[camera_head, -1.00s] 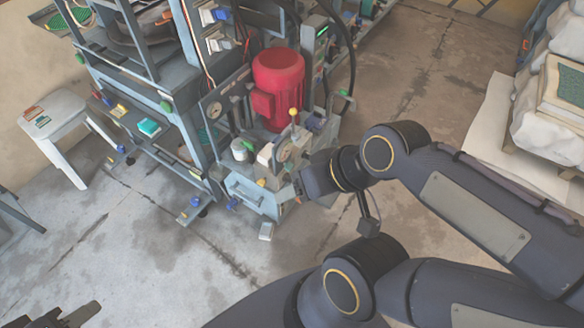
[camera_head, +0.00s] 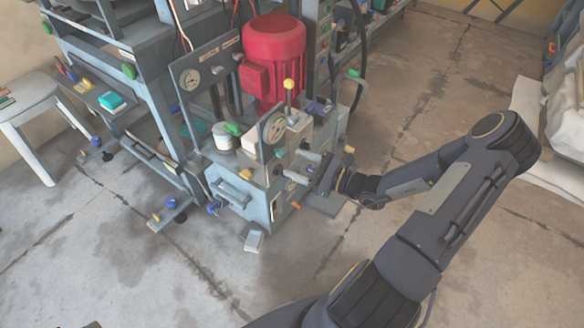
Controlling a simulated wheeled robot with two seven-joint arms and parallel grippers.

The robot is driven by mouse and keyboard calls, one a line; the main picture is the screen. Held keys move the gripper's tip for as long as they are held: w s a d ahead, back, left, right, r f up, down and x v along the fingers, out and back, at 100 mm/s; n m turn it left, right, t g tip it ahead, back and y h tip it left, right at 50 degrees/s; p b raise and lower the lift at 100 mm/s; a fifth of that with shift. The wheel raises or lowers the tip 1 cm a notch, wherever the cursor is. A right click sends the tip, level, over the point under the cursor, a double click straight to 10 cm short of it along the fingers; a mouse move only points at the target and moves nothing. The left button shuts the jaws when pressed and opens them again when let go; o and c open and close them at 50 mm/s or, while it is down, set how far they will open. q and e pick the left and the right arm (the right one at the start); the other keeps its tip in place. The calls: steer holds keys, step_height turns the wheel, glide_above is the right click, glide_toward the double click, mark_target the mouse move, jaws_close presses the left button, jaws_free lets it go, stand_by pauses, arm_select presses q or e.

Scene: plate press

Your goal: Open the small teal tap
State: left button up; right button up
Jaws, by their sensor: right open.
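I cannot make out the small teal tap for certain; my right gripper may hide part of the valve area on the power unit. The blue-grey power unit (camera_head: 234,201) stands on the floor under a red motor (camera_head: 275,55). I cannot tell whether the fingers touch a fitting. A green lever (camera_head: 233,129) sits on top of the unit. Only a dark sliver of my left gripper (camera_head: 92,325) shows at the bottom edge.
A white can (camera_head: 223,137) is on the unit. A stool (camera_head: 38,118) is at the left. The floor in front is clear.

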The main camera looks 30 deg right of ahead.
mark_target(286, 154)
steer(key=d+f+m+t+h, duration=0.2)
steer(key=d+f+m, duration=0.1)
steer(key=f, duration=0.1)
steer(key=b+x, duration=0.1)
steer(key=x, duration=0.1)
steer(key=b+x, duration=0.1)
steer(key=x, duration=0.5)
steer(key=shift+w+d+r+b, duration=0.1)
steer(key=shift+d+r+b, duration=0.15)
steer(key=shift+b, duration=0.15)
arm_select(q)
step_height(286, 154, down, 4)
steer(key=shift+w+d+r, duration=0.1)
steer(key=shift+d, duration=0.05)
arm_select(e)
steer(key=shift+c, duration=0.2)
steer(key=c, duration=0.9)
